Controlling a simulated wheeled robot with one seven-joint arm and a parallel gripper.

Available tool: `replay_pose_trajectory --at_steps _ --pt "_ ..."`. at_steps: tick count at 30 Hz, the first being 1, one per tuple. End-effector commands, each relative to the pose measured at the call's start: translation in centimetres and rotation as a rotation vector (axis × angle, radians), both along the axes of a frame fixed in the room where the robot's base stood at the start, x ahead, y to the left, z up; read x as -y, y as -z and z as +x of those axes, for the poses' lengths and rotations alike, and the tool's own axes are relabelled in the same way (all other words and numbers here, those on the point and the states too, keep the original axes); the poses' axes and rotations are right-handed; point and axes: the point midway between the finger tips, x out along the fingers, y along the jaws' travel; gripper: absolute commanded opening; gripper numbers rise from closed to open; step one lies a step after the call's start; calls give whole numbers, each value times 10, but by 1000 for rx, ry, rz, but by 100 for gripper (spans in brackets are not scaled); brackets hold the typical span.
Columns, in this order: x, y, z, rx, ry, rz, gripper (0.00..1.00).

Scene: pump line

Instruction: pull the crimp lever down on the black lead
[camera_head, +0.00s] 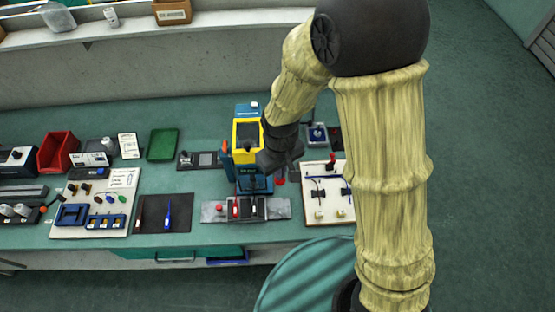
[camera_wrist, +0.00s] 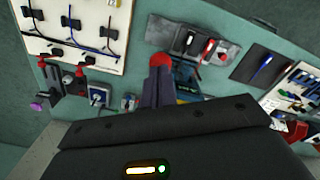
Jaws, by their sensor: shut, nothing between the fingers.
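The blue and yellow crimp press (camera_head: 248,148) stands at the middle of the bench. A red ball knob (camera_head: 280,181), apparently the lever's end, shows at its right side; it also shows in the wrist view (camera_wrist: 161,60). My gripper (camera_wrist: 160,72) is shut and empty, its fingertips close to the knob; contact cannot be told. In the head view my gripper (camera_head: 282,158) is beside the press, partly hidden by my wrist. A grey fixture (camera_head: 275,208) in front of the press holds red and black pieces. Which piece is the black lead is unclear; the lever's arm is mostly hidden.
A white board (camera_head: 312,210) with black and blue wires lies right of the press. A dark mat (camera_head: 178,224) with red and blue tools lies left. Further left are a white parts board (camera_head: 62,232), a red bin (camera_head: 57,152) and a green tray (camera_head: 163,144).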

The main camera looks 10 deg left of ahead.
Motion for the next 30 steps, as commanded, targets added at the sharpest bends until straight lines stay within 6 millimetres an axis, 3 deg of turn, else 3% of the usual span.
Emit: replay_pose_trajectory --at_steps 10,21,30 --pt "0 2 -1 0 0 0 0" --pt "2 19 -6 0 1 0 0" --pt "2 19 -7 0 1 0 0"
